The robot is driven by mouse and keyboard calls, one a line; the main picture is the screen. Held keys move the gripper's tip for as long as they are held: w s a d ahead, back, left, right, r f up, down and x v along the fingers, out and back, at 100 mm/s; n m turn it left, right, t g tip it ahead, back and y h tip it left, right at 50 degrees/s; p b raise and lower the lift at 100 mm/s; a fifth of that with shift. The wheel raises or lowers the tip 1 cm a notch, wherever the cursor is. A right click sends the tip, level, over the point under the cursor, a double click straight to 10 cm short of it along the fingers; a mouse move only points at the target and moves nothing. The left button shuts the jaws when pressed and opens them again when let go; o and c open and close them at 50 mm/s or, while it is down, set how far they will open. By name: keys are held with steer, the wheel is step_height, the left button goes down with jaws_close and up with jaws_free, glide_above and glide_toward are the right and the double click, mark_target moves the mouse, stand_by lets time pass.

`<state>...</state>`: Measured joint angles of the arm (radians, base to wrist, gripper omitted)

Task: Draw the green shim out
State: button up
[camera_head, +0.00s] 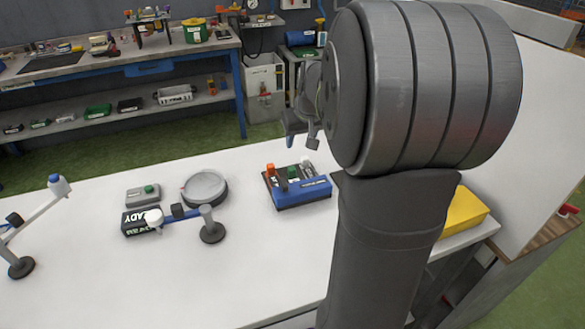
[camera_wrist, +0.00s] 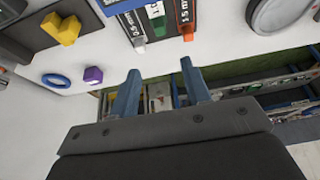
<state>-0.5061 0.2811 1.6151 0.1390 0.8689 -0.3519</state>
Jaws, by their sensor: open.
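A blue block (camera_head: 303,193) stands on the white table in the head view, with an orange, a green and a pale grey shim upright in it. The green shim (camera_head: 292,173) is the middle one. My gripper (camera_head: 301,134) appears above and behind the block in the head view. In the wrist view its two fingers (camera_wrist: 161,82) are apart with nothing between them, and the shims lie beyond the fingertips.
A round grey turntable (camera_head: 204,187), a grey box with a green button (camera_head: 143,195) and a black READY sign (camera_head: 138,222) stand left of the block. A yellow block (camera_wrist: 61,28), blue ring (camera_wrist: 56,80) and purple piece (camera_wrist: 93,75) lie nearby.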

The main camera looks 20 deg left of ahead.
mark_target(292, 169)
steer(key=x, duration=1.6)
steer(key=shift+a+f, duration=0.1)
steer(key=shift+f, duration=0.2)
jaws_close()
